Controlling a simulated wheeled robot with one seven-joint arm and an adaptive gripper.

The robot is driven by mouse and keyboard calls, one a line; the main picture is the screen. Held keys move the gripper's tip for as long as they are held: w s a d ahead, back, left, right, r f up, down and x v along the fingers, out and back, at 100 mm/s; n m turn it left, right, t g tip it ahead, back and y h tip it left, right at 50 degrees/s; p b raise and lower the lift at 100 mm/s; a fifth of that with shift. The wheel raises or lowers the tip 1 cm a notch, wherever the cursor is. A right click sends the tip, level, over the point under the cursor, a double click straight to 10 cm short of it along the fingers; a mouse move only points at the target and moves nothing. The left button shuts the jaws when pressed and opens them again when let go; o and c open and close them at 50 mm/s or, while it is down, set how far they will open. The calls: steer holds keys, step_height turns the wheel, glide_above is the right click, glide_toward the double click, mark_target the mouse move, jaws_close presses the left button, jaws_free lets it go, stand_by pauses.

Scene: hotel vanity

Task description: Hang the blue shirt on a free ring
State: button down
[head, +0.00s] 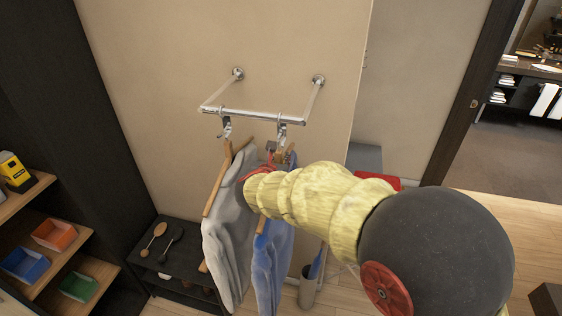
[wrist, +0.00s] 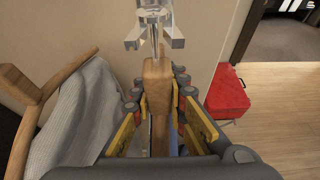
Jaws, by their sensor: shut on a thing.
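The blue shirt (head: 272,262) hangs from a wooden hanger (wrist: 156,78) to the right of a grey shirt (head: 228,235). My gripper (wrist: 157,100) is shut on the top of that hanger. In the head view my arm hides most of the gripper. The right ring (head: 282,126) on the metal rail (head: 255,116) is just above the blue shirt's hanger. In the wrist view this ring (wrist: 153,38) is straight ahead, with the hanger's thin metal hook at it; I cannot tell if the hook is engaged. The grey shirt's hanger (head: 216,180) is under the left ring (head: 226,130).
A dark low rack (head: 168,268) with brushes stands below left. Shelves with coloured bins (head: 54,235) are at the far left. A red case (wrist: 230,95) is to the right, and a grey bin (head: 307,290) stands below the shirts. Open floor lies at the right.

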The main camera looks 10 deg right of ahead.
steer(key=shift+w+d+b, duration=0.2)
steer(key=shift+w, duration=0.35)
steer(key=shift+w+d+b, duration=0.2)
steer(key=shift+w, duration=0.3)
stand_by(0.4)
steer(key=shift+f+b, duration=0.5)
steer(key=shift+b, duration=0.7)
stand_by(1.6)
steer(key=c, duration=1.7)
jaws_free()
steer(key=shift+f, duration=0.15)
steer(key=shift+s, duration=0.1)
